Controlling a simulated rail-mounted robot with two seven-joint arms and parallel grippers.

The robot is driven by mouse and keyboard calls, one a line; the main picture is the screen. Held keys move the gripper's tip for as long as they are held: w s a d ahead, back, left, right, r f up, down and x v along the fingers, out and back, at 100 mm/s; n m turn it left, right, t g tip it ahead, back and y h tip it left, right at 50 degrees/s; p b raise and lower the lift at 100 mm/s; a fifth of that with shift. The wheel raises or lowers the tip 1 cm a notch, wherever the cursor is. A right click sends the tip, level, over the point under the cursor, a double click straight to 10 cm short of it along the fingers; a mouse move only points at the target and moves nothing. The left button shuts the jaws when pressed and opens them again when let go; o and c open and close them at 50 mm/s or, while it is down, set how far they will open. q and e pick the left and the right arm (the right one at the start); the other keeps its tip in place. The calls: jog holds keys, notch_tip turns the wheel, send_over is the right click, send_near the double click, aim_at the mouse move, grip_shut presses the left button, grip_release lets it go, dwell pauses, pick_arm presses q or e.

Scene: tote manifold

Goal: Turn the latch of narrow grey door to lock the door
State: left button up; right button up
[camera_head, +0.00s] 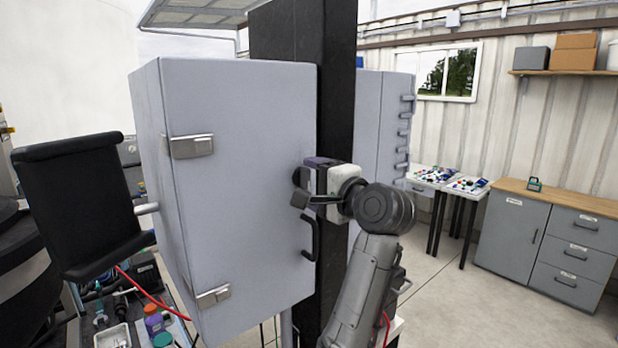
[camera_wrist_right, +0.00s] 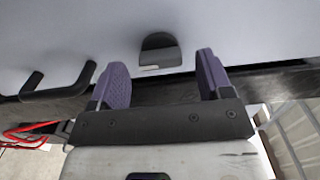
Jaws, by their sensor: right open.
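The narrow grey door (camera_head: 240,200) forms the front of a tall grey cabinet and looks closed. Its black D-shaped handle (camera_head: 312,240) is at the right edge, and the handle also shows at the left of the right wrist view (camera_wrist_right: 60,86). The latch is a small dark knob, rounded on one side, on the door face in the right wrist view (camera_wrist_right: 158,48). My right gripper (camera_head: 304,181) is at the door's right edge, above the handle. Its purple fingers (camera_wrist_right: 163,77) are open, with the latch ahead between them and no visible contact. My left gripper is out of view.
A black post (camera_head: 338,90) stands right beside the door, with another grey cabinet (camera_head: 384,120) behind it. A black panel (camera_head: 78,205) and a cluttered tool tray (camera_head: 125,310) are at left. Open floor (camera_head: 450,300) lies at right before a grey workbench (camera_head: 515,235).

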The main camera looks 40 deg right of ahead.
jog(key=shift+w, duration=0.95)
jog(key=c, duration=0.9)
